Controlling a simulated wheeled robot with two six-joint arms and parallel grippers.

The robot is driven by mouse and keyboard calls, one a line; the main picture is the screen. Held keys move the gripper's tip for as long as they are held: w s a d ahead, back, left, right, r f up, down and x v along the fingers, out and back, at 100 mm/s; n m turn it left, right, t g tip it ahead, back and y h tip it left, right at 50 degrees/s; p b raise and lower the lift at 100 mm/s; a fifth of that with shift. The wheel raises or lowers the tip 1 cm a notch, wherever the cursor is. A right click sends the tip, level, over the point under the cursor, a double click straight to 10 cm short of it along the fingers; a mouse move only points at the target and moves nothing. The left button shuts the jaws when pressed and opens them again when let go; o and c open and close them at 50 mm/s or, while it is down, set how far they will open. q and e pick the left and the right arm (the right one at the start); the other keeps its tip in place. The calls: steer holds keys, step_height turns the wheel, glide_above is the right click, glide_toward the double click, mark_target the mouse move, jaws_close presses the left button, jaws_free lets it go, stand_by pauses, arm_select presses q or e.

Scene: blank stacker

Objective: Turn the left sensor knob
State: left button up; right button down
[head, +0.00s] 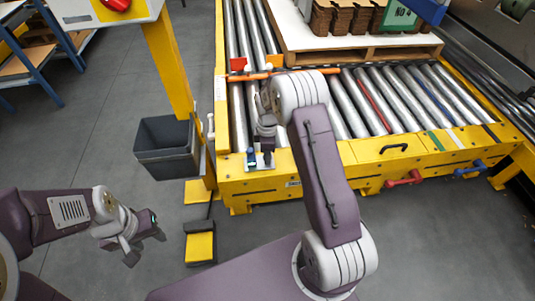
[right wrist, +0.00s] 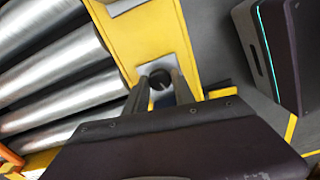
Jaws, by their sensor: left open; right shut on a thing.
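The knob (right wrist: 159,77) is a small dark round piece in the right wrist view. It sits at a light grey plate (right wrist: 149,52) on the yellow conveyor frame. My right gripper (right wrist: 162,90) has its two fingers on either side of the knob and is shut on it. In the head view my right gripper (head: 262,158) is at the near left corner of the conveyor frame, and it largely hides the knob there. My left gripper (head: 141,244) is open and empty, over the grey floor at lower left.
The roller conveyor (head: 386,98) has a yellow frame. A pallet (head: 370,54) with brown cartons stands on it. An orange bar (head: 315,72) crosses the rollers. A red handle (head: 403,180) and blue handle (head: 469,170) stick out in front. A grey bin (head: 165,148) stands left.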

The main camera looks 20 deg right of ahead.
steer(key=shift+r+p, duration=0.15)
steer(key=shift+p, duration=0.25)
steer(key=m+p, duration=0.6)
steer(key=p, duration=0.1)
steer(key=shift+r, duration=0.15)
steer(key=m+p, duration=0.6)
steer(key=m, duration=0.3)
steer(key=m+p, duration=0.1)
steer(key=m, duration=0.2)
steer(key=shift+f, duration=0.2)
steer(key=shift+f+m+p, duration=0.1)
steer(key=shift+m+p, duration=0.2)
steer(key=shift+m, duration=1.2)
